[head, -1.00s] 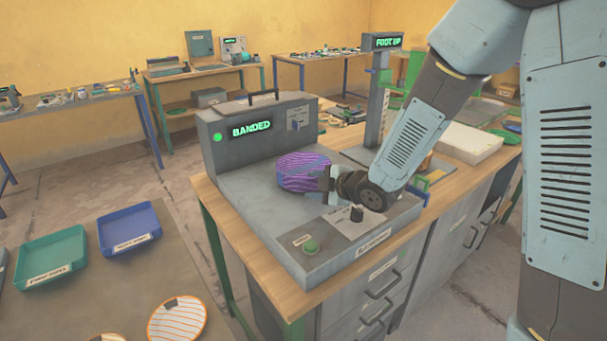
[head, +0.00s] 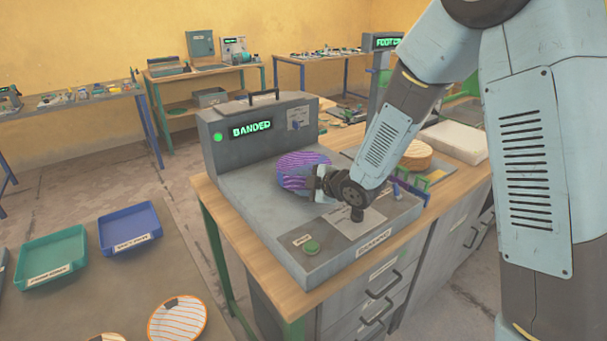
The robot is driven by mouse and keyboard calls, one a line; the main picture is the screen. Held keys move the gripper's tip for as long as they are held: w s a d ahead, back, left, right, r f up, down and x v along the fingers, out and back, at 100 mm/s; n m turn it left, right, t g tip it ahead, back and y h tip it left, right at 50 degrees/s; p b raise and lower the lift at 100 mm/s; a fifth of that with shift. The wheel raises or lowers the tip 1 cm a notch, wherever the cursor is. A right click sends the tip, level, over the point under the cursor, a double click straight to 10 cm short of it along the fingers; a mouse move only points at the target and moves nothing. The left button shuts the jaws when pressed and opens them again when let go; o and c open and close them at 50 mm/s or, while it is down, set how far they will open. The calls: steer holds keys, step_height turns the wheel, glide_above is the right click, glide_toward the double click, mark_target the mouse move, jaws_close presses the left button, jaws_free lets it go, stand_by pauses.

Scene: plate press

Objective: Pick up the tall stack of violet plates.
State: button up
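The stack of violet plates (head: 300,172) stands on the bed of the grey press machine (head: 243,187), with darker bands around its side. Its top looks striped in violet and pale tones. My gripper (head: 318,182) is at the right front side of the stack, low and close against it. The fingers are small and partly hidden by the wrist and the stack, so I cannot tell whether they are open or shut on it. The machine's display reads "BANDED" and a green light glows beside it.
To the right are a stack of orange plates (head: 417,154), a white block (head: 455,141) and a "FOOT UP" display (head: 387,42). A teal tray (head: 52,258) and a blue tray (head: 130,229) lie at left.

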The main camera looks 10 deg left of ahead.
steer(key=shift+s+f, duration=0.1)
steer(key=shift+c, duration=1)
